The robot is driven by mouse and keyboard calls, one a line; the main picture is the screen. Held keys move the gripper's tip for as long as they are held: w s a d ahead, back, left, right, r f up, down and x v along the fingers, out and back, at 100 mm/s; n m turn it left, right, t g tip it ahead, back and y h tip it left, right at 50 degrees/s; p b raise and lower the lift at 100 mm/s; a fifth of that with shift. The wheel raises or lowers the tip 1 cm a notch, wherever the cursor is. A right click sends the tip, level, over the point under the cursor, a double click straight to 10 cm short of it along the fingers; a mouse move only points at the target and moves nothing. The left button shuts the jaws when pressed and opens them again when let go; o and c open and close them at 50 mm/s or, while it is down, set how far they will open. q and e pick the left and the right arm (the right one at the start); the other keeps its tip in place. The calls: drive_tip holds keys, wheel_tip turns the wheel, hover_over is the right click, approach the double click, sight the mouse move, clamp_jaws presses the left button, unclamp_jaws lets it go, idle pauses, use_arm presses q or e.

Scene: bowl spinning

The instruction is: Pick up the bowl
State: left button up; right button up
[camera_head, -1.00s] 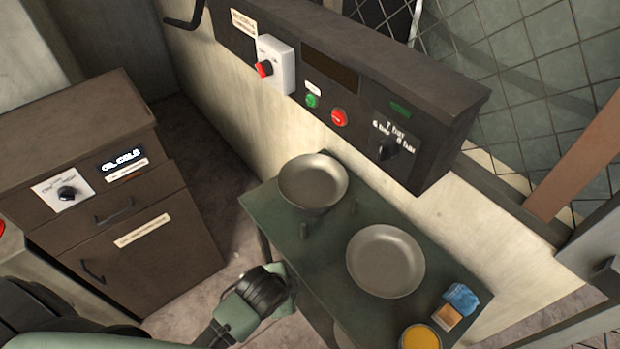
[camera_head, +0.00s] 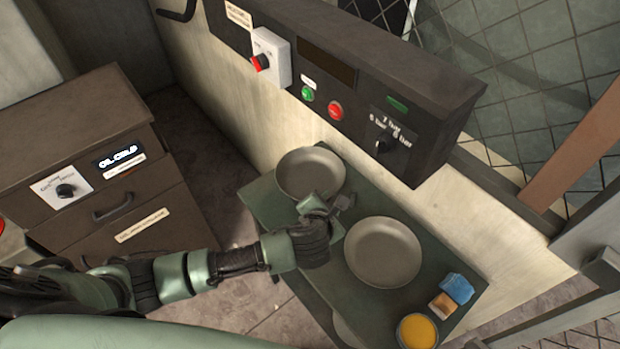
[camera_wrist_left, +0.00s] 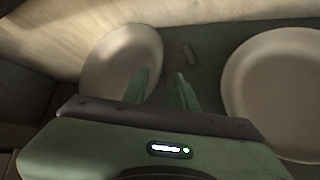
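Two grey bowls sit on a green table. The back left bowl (camera_head: 309,170) also shows in the left wrist view (camera_wrist_left: 115,58). The front right bowl (camera_head: 383,252) shows at the right of the wrist view (camera_wrist_left: 285,85), cut off by its edge. My left gripper (camera_head: 331,204) is over the table at the near edge of the back left bowl. Nothing is held; I cannot tell whether a finger touches the bowl. My right gripper is not in view.
A yellow-topped can (camera_head: 418,331), a blue sponge (camera_head: 458,288) and a tan block (camera_head: 443,305) stand at the table's right end. A dark control panel (camera_head: 350,85) juts out above the back. A brown cabinet (camera_head: 95,165) stands left.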

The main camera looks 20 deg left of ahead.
sight(333, 193)
use_arm(q)
drive_tip(key=shift+p+x, duration=0.55)
drive_tip(key=shift+x, duration=3.35)
drive_tip(key=shift+r, duration=0.1)
drive_tip(key=shift+c, duration=0.2)
clamp_jaws()
